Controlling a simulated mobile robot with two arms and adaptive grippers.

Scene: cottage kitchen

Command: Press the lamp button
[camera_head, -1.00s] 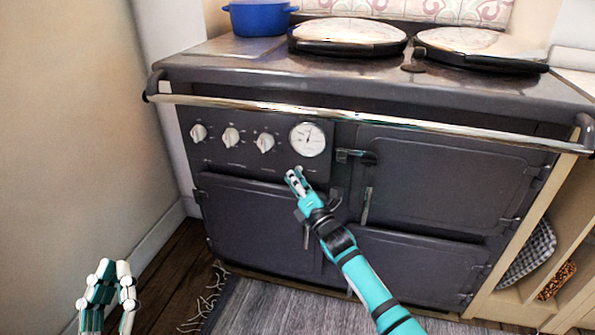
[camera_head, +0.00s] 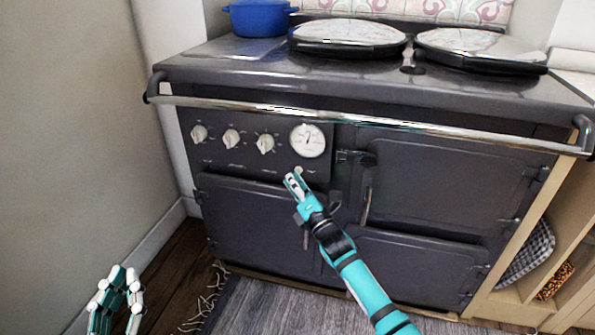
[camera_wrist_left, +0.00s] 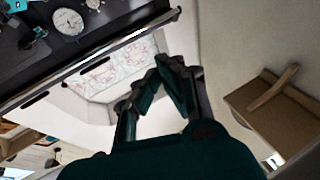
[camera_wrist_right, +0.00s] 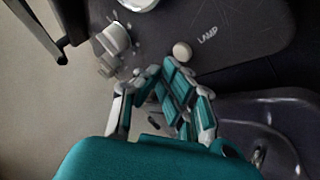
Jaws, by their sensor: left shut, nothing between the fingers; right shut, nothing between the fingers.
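The lamp button (camera_wrist_right: 182,50) is a small round pale knob beside the printed word LAMP on the cooker's dark control panel. In the head view the button (camera_head: 298,169) shows below the round dial. My right gripper (camera_head: 292,181) is shut and empty, its tips just below the button. In the right wrist view the gripper (camera_wrist_right: 160,76) has its tips close to the button, with a small gap in the picture; I cannot tell the depth. My left gripper (camera_head: 120,280) is shut and empty, low at the left, away from the cooker.
The panel also has several white knobs (camera_head: 231,138) and a dial (camera_head: 307,140). A chrome rail (camera_head: 350,117) crosses the cooker's front above them. A door latch (camera_head: 352,156) is right of the panel. A blue pot (camera_head: 259,17) stands on top. The wall (camera_head: 70,120) is at left.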

